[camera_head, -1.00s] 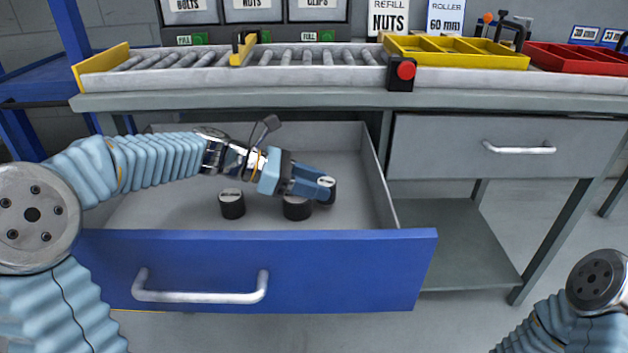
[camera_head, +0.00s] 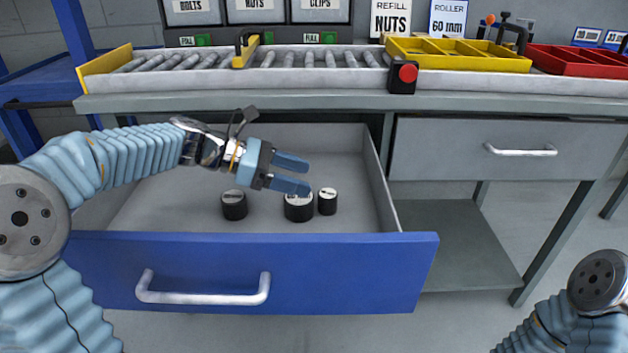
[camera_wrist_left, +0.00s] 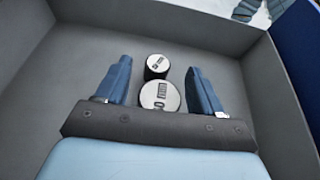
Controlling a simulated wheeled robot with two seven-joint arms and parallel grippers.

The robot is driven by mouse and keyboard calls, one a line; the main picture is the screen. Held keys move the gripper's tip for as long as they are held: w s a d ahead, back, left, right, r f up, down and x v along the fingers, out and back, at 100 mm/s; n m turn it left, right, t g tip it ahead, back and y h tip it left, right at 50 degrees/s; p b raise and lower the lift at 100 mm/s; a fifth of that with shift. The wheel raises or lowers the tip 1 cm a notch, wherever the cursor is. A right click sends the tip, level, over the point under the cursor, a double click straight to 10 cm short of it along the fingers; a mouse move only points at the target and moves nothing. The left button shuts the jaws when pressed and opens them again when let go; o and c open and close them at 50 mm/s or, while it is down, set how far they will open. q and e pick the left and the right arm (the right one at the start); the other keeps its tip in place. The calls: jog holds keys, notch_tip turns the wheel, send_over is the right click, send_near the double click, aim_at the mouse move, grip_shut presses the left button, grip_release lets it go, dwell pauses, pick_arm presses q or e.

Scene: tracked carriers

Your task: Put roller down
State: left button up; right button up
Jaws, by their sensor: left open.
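Three black rollers with pale tops stand upright in the open blue-fronted drawer (camera_head: 340,262). The left roller (camera_head: 234,205) stands apart; the middle roller (camera_head: 298,208) and the right roller (camera_head: 327,202) stand close together. My left gripper (camera_head: 300,174) is open and empty, above and just behind the middle roller. In the left wrist view the gripper (camera_wrist_left: 160,82) has its fingers spread, with a larger roller top (camera_wrist_left: 160,96) and a smaller roller top (camera_wrist_left: 157,66) showing between them. The gripper of my right arm is out of view.
The conveyor (camera_head: 300,76) with a red button box (camera_head: 402,76) runs above the drawer. A yellow bin (camera_head: 458,55) and a red bin (camera_head: 575,60) stand on the right. A closed grey drawer (camera_head: 450,150) is to the right. The drawer floor around the rollers is clear.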

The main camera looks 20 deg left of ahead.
pick_arm(q)
jog(key=v, duration=0.7)
jog(key=shift+a+p, duration=0.3)
